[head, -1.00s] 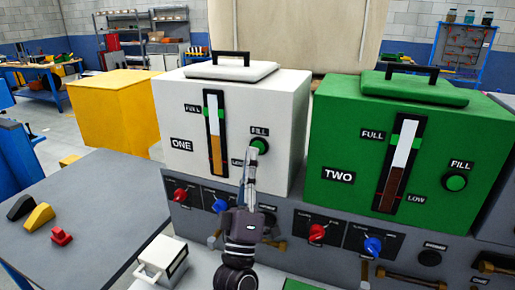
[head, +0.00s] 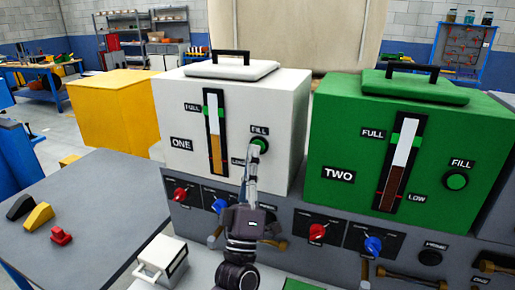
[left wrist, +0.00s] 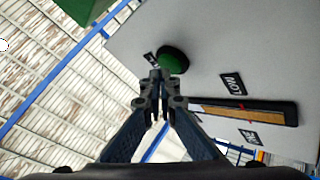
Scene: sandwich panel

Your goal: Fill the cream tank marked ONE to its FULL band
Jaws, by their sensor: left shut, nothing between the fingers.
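The cream tank ONE (head: 285,110) stands at the left of the grey panel. Its upright gauge (head: 214,132) shows amber in the lower part and white above, with the amber top well below the green FULL band (head: 212,101). The green FILL button (head: 260,144) is on its front, right of the gauge. My left gripper (head: 252,152) is shut and empty, its tips at the button's lower left edge. In the left wrist view the tips (left wrist: 155,76) are close beside the green button (left wrist: 174,60); I cannot tell whether they touch it. My right gripper is out of view.
The green tank TWO (head: 470,125) stands to the right with its own gauge and FILL button. Red and blue knobs (head: 317,232) line the panel below. A grey table (head: 90,215) at left holds small coloured blocks. A white box with a handle (head: 163,262) is at the front.

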